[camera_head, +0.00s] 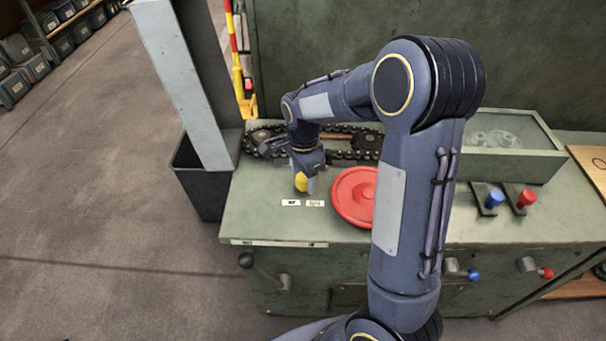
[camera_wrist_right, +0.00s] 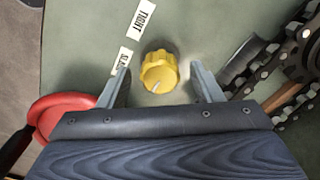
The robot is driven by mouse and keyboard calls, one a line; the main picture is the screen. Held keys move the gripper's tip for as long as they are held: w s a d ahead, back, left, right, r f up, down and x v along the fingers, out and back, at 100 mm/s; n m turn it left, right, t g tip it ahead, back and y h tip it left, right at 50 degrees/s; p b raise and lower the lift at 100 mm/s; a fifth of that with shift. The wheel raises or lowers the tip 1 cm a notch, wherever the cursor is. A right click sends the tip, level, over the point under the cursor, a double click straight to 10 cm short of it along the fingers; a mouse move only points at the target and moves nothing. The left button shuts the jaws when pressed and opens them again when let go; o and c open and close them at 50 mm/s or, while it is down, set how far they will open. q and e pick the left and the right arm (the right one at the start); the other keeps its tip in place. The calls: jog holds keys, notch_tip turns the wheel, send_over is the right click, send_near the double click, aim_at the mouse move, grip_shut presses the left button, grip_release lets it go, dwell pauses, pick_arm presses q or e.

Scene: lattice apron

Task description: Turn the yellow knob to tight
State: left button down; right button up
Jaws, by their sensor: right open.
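The yellow knob (camera_head: 300,183) stands on the green bench top, partly covered by my right gripper (camera_head: 307,178) in the head view. In the right wrist view the ribbed knob (camera_wrist_right: 159,71) shows whole, with a pale pointer line toward the picture's bottom, slightly left. My right gripper (camera_wrist_right: 161,84) is open, one finger on each side of the knob with a gap to both. A white TIGHT label (camera_wrist_right: 141,17) lies beyond the knob. A second label (camera_wrist_right: 122,60) is partly hidden by the left finger. My left gripper is in neither view.
A red handwheel (camera_head: 352,196) sits close to the right of the knob. A chain on sprockets (camera_head: 365,142) lies behind it. A grey post (camera_head: 180,80) rises at the left.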

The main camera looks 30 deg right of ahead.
jog(key=c, duration=1)
